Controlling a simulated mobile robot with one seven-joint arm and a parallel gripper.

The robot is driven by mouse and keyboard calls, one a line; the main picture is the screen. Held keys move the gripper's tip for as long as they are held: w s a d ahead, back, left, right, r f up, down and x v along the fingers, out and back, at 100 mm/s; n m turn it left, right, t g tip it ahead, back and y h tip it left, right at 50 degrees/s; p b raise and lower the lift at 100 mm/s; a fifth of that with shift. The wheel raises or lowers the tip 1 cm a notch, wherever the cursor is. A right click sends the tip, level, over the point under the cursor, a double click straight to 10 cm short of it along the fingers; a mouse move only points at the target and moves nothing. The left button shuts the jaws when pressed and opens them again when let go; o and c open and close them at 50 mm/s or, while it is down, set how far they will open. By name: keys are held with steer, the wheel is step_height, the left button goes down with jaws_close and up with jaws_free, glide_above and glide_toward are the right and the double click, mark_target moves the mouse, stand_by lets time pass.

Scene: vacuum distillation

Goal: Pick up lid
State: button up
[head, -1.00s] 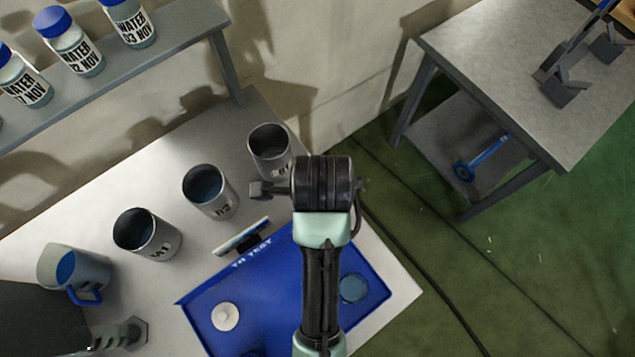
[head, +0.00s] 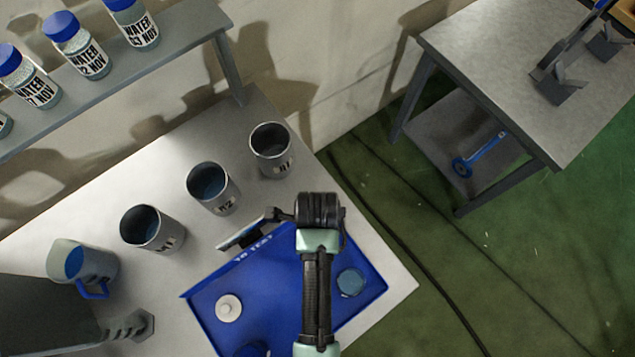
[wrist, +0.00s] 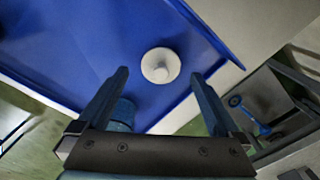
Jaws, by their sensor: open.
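The lid (head: 228,308) is a small white disc with a raised knob, lying on the blue tray (head: 196,312) near its left side. In the wrist view the white lid (wrist: 160,65) shows beyond and between the two fingertips of my gripper (wrist: 160,74). My gripper is open, with its fingers wide apart and nothing between them. The fingers look apart from the lid; the exact height above it cannot be told.
A round blue-topped item (head: 351,282) stands on the tray's right and another blue item (head: 253,349) at its front. Several metal cups (head: 212,190) line the table behind, with a pitcher (head: 82,265) at left. Bottles (head: 75,45) stand on a shelf above.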

steer(key=shift+a+f, duration=0.1)
steer(key=shift+f, duration=1.35)
steer(key=c, duration=1.3)
steer(key=shift+r, duration=0.15)
